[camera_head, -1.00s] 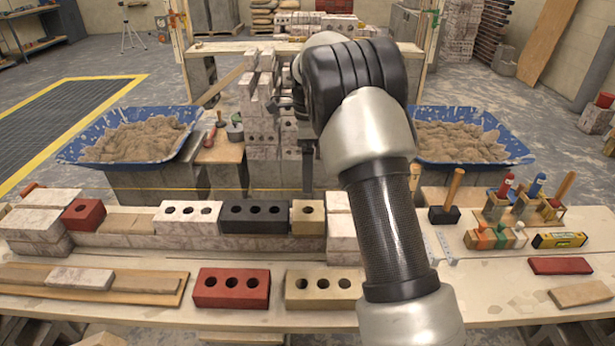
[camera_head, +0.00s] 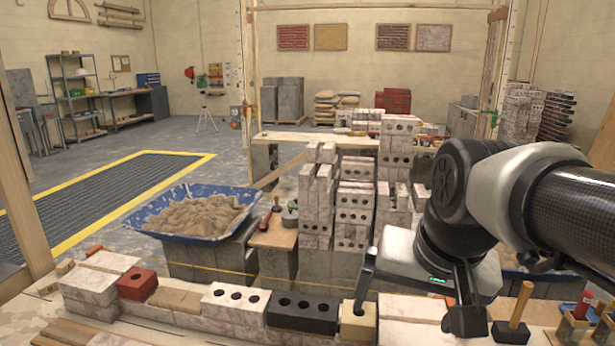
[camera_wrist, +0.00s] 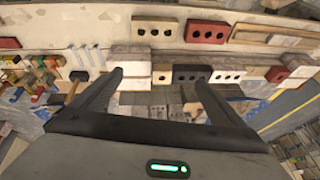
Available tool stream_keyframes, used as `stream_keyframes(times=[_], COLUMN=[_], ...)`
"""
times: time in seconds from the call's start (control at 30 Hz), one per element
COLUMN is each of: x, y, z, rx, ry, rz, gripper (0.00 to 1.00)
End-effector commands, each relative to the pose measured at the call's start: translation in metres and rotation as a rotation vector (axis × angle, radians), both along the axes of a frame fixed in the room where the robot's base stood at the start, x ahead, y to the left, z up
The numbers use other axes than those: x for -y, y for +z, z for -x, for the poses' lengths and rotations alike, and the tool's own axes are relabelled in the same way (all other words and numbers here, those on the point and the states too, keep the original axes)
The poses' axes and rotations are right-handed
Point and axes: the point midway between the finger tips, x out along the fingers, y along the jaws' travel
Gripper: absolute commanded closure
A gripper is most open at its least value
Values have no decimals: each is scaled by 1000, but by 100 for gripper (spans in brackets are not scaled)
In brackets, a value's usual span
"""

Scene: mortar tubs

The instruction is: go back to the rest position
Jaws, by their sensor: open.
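My gripper (camera_head: 415,292) is at the right of the head view, at the end of my bent arm, with its fingers pointing down. It is in front of the block stacks and above the right part of the front brick row. In the wrist view my gripper (camera_wrist: 159,80) has its two fingers wide apart with nothing held between them. The tan brick (camera_head: 358,323) is close to the left finger in the picture; I cannot tell the distance. The dark brick (camera_head: 302,312), white holed brick (camera_head: 235,300) and red brick (camera_head: 137,285) sit in the row to the left.
A blue mortar tub (camera_head: 150,221) stands at the left on grey blocks. Tall block stacks (camera_head: 355,205) rise behind the front bench. A mallet (camera_head: 511,330) stands at the lower right. A timber post (camera_head: 22,185) is at the left edge. The floor at the left is open.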

Motion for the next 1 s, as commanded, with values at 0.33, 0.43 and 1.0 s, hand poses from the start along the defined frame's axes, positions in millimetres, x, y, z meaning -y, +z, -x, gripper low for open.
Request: stream_keyframes(times=[0.33, 0.43, 1.0], x=[1, 1, 1], y=[-2, 18, 154], z=[55, 54, 54], rx=[85, 82, 81], ry=[256, 254, 251], rz=[154, 152, 149], gripper=[6, 6, 6])
